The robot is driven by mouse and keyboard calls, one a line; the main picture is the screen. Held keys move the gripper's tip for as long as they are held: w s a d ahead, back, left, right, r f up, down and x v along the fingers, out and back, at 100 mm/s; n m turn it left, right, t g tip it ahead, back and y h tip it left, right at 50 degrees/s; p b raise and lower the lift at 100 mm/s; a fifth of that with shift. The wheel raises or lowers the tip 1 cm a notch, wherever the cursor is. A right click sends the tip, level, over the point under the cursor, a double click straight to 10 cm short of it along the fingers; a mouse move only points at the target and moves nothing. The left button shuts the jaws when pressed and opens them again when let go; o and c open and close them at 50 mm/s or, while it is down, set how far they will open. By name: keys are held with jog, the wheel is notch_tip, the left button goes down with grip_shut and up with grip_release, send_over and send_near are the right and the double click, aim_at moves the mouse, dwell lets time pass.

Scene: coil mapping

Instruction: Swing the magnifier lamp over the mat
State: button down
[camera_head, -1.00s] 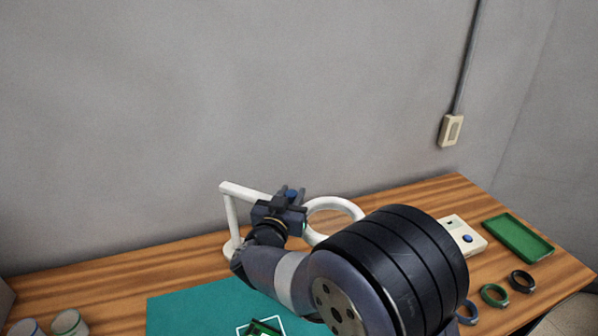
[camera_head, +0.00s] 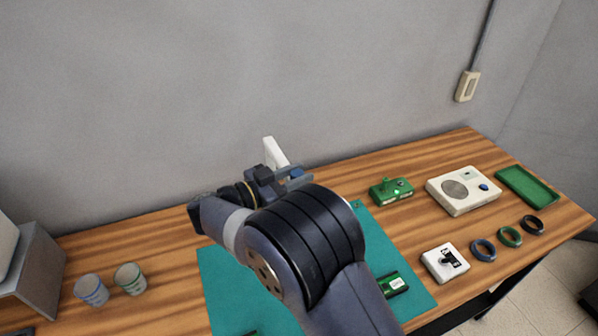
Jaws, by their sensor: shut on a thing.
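The magnifier lamp (camera_head: 274,151) is white. Only a short stretch of its bar shows, in front of the back wall just above my gripper. Its ring is hidden behind my arm, apart from what may be a small pale edge at the right of my arm. My gripper (camera_head: 291,178) is shut on the lamp, though the contact itself is hard to see. The teal mat (camera_head: 226,291) lies on the table below my arm, which covers much of it. I cannot tell exactly how the ring lies over the mat.
A green board (camera_head: 391,191), a cream box with a round grille (camera_head: 463,190), a green tray (camera_head: 527,186), a small white device (camera_head: 445,262) and several rings (camera_head: 510,237) stand at right. Two cups (camera_head: 130,279) and a grey box (camera_head: 37,267) stand at left.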

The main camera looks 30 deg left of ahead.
jog(key=shift+s+a+r+h, duration=0.1)
jog(key=shift+s+a+h, duration=0.1)
jog(key=shift+h, duration=0.1)
jog(key=c, duration=1.1)
grip_release()
jog(key=shift+c, duration=0.2)
jog(key=shift+s+a, duration=0.15)
jog(key=shift+s, duration=0.05)
jog(key=b+v, duration=0.3)
jog(key=v, duration=0.7)
